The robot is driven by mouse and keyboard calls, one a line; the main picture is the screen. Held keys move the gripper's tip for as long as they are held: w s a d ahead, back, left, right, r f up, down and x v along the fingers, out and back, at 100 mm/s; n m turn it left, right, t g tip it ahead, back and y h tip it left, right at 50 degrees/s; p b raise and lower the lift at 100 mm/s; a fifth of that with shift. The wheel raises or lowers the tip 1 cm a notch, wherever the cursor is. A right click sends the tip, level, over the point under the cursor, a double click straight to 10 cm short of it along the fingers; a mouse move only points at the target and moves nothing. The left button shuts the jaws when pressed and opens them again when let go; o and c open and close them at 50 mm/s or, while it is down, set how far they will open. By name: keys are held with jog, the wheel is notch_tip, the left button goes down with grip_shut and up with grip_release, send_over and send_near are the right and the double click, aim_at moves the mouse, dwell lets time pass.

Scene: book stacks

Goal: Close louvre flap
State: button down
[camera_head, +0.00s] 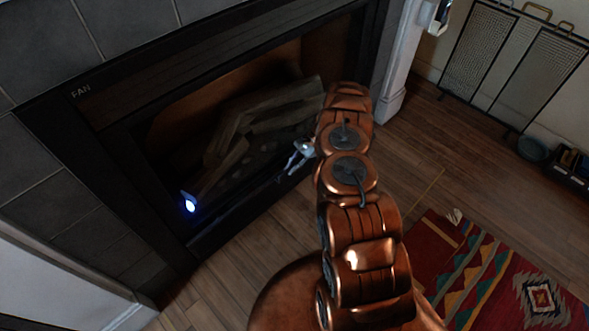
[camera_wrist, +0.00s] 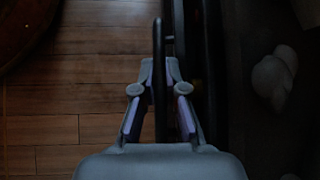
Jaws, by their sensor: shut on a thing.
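My gripper (camera_head: 298,156) is low at the front of the black fireplace, beside its bottom edge. In the wrist view my gripper (camera_wrist: 160,78) has its two fingers closed on either side of a thin dark upright edge (camera_wrist: 158,38), which I take to be the louvre flap. In the head view a long dark strip (camera_head: 245,213) runs along the fireplace bottom, apparently the same flap. Its exact angle is hard to tell in the dark. My copper arm hides its right end.
Logs (camera_head: 262,118) lie inside the fireplace opening. A small blue-white light (camera_head: 190,206) glows at its lower left. Wooden floor (camera_head: 235,290) lies in front. A patterned rug (camera_head: 500,275) is at the right, and a mesh fire screen (camera_head: 515,65) stands at the back right.

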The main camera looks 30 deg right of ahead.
jog(key=shift+w+a+r, duration=0.1)
jog(key=shift+w, duration=0.15)
jog(key=c, duration=1.2)
grip_release()
jog(key=v, duration=1.2)
